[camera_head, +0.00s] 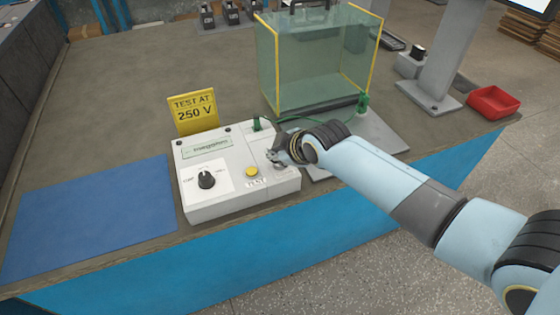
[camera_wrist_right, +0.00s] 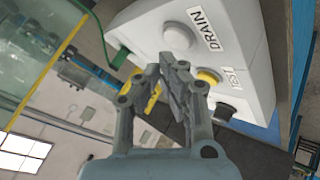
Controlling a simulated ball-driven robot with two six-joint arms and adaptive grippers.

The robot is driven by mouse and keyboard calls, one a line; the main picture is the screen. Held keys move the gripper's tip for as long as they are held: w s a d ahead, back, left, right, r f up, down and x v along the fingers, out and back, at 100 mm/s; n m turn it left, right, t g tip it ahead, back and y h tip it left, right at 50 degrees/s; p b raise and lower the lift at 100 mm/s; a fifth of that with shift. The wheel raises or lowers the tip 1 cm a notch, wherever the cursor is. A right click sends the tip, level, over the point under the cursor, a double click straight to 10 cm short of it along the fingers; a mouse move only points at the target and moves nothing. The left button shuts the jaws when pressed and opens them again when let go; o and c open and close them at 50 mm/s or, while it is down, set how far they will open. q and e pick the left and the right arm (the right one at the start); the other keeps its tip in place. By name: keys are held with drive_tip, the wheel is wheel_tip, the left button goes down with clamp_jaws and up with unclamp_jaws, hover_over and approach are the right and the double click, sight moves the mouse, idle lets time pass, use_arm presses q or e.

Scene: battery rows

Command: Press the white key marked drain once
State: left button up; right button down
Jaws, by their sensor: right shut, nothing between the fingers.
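The white drain key (camera_wrist_right: 177,36) is a round button on the white tester box (camera_head: 230,206), beside a DRAIN label (camera_wrist_right: 208,28). It shows in the right wrist view just beyond my right fingertips; a gap or contact cannot be told. In the head view my right gripper (camera_head: 275,158) covers that spot at the box's right side. My left gripper is not in view.
A black dial (camera_head: 206,180) sits on the box's left side. A yellow sign (camera_head: 194,110) reading TEST AT 250 V stands behind. A glass tank (camera_head: 310,65) with a green lead is behind right. A blue mat (camera_head: 90,220) lies left. A red tray (camera_head: 492,102) is far right.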

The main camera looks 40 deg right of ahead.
drive_tip(key=shift+f, duration=0.1)
idle(0.6)
drive_tip(key=shift+f, duration=0.35)
drive_tip(key=shift+f+b, duration=0.4)
idle(0.6)
drive_tip(key=shift+r, duration=0.15)
drive_tip(key=shift+r+p, duration=0.7)
drive_tip(key=shift+p, duration=0.25)
wheel_tip(320, 180, up, 5)
drive_tip(key=p, duration=0.5)
